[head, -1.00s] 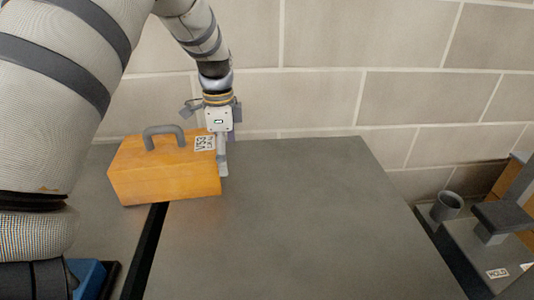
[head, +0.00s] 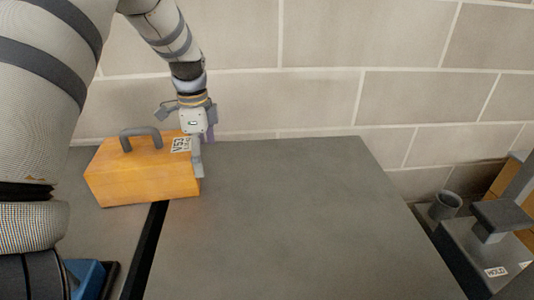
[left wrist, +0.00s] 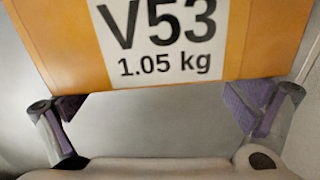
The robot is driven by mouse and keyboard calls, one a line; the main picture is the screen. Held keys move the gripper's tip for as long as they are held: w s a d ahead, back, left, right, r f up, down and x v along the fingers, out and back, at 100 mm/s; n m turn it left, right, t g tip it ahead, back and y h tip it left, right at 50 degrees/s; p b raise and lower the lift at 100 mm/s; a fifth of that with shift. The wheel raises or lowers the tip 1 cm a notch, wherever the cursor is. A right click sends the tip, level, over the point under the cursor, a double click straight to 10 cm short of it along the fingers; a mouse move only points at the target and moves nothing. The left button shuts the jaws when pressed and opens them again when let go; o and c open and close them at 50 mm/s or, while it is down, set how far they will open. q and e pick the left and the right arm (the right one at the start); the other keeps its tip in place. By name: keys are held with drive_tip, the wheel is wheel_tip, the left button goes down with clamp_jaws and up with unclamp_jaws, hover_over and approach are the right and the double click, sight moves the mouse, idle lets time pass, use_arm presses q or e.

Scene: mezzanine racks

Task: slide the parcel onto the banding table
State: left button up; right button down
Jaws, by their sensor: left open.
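The parcel is an orange box (head: 140,178) with a grey handle on top and a white label. It straddles the dark gap between the left grey tabletop (head: 105,235) and the wide middle grey tabletop (head: 300,220), mostly over the left one. I cannot tell from markings which is the banding table. My left gripper (head: 198,162) is at the parcel's right end, its fingers down against or very near that end. In the left wrist view its fingers are spread, with the parcel (left wrist: 275,35) and its "V53 1.05 kg" label ahead, not between them. My right gripper is not visible.
A block wall (head: 330,100) stands behind the tabletops. The middle tabletop is clear. A blue object (head: 85,277) lies at the lower left.

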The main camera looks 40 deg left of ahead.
sight(164, 148)
use_arm(q)
drive_tip(key=shift+s+a, duration=1.5)
drive_tip(key=shift+a, duration=0.3)
drive_tip(key=shift+s+a, duration=1.45)
drive_tip(key=shift+a, duration=0.3)
drive_tip(key=shift+s+a, duration=0.85)
drive_tip(key=shift+a, duration=0.1)
drive_tip(key=shift+w+d, duration=0.1)
drive_tip(key=shift+w+d, duration=0.9)
drive_tip(key=shift+d, duration=0.2)
wheel_tip(164, 148, up, 13)
drive_tip(key=shift+r, duration=0.1)
